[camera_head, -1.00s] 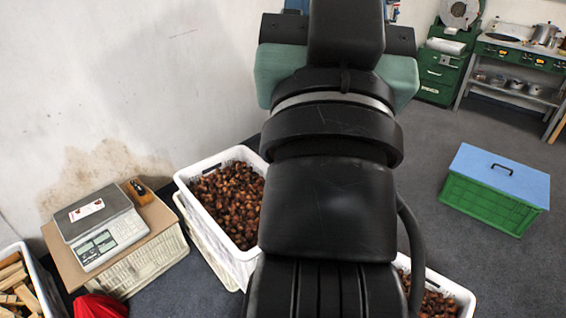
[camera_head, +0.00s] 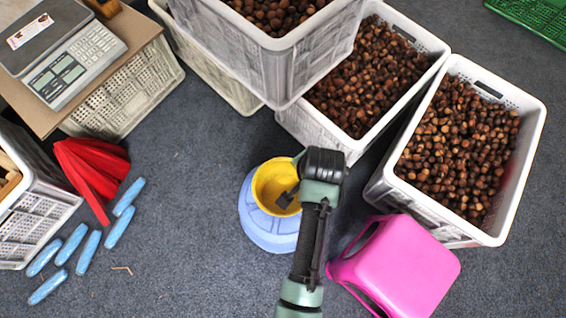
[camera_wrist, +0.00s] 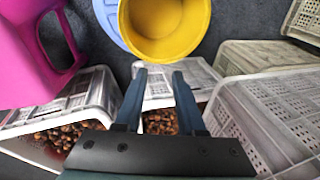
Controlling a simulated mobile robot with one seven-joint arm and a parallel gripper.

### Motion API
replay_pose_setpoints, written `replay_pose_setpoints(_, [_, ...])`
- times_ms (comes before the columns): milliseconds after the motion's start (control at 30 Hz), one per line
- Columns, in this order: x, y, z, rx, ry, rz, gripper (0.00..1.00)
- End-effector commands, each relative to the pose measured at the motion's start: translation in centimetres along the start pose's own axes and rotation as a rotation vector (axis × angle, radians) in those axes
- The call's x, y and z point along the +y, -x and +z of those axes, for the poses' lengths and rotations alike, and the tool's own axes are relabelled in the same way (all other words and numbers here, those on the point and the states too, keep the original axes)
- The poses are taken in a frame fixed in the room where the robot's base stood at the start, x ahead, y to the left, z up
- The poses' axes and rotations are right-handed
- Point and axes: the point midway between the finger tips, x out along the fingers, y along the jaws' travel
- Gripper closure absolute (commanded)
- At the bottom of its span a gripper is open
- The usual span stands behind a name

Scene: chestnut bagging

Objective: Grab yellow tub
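The yellow tub (camera_head: 268,182) sits on a round pale blue container (camera_head: 262,222) on the floor, in the middle of the head view. In the wrist view the yellow tub (camera_wrist: 150,52) is at the top centre, with its round opening facing the camera. My gripper (camera_wrist: 160,74) is open and empty, its two dark fingers apart and pointing towards the tub's near rim. In the head view my gripper (camera_head: 287,196) appears over the tub's right side and hides part of it. I cannot tell whether a finger touches the tub.
A pink jug (camera_head: 405,265) stands to the right. White crates of chestnuts (camera_head: 533,130) stand behind and to the right. A scale (camera_head: 72,67) on a board, red fabric (camera_head: 85,165) and several blue rolls (camera_head: 128,197) lie left. Floor left of the tub is clear.

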Motion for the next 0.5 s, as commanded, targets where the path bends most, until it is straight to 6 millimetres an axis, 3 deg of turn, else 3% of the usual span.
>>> replay_pose_setpoints(33, [2.1, -2.9, 1.6, -0.044, -0.024, 0.040, 0.61])
replay_pose_setpoints(200, [5.4, -5.5, 4.2, -0.121, -0.075, 0.112, 0.61])
replay_pose_setpoints(500, [6.5, -10.7, 5.2, -0.133, -0.084, 0.123, 0.61])
